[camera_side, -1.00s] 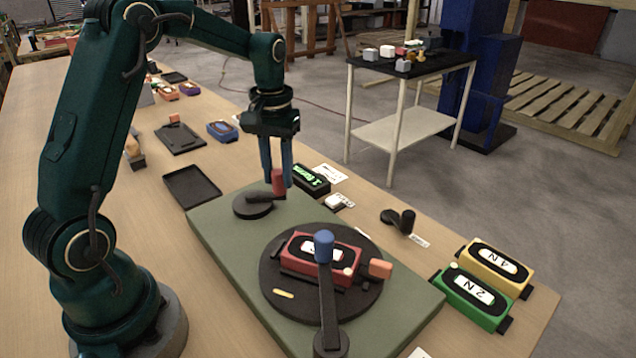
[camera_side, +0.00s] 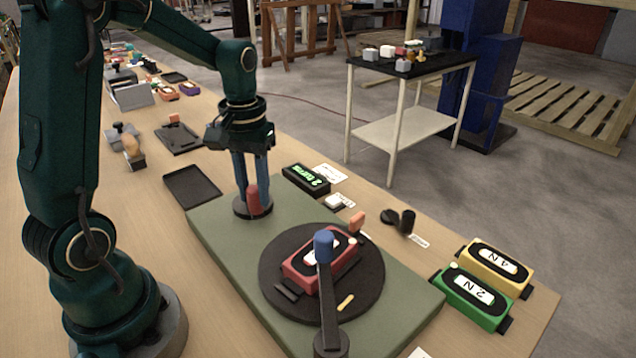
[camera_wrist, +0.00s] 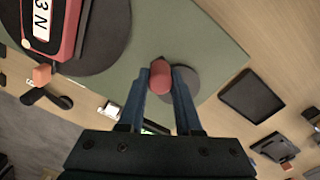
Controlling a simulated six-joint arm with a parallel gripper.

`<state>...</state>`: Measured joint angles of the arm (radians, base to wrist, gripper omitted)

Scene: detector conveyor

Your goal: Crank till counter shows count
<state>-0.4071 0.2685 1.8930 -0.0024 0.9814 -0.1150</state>
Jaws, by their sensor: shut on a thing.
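My gripper (camera_side: 252,182) is shut on the red crank handle (camera_side: 253,200), which stands on a black round crank (camera_side: 240,208) at the back of the green board (camera_side: 205,222). In the wrist view the red handle (camera_wrist: 160,78) sits between the two blue fingers. The counter (camera_side: 307,179) behind the board shows a green "2" with a word that looks like "turns". A black turntable (camera_side: 352,297) on the board carries a red box (camera_side: 305,271), turned at an angle. The box's label reads "3 N" in the wrist view (camera_wrist: 42,20).
A blue-topped lever (camera_side: 325,290) stands in front of the turntable. Green (camera_side: 458,308) and yellow (camera_side: 513,283) boxes lie at the right. A black tray (camera_side: 192,187) lies left of the board. A small black crank (camera_side: 405,222) and a white block (camera_side: 334,203) lie behind it.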

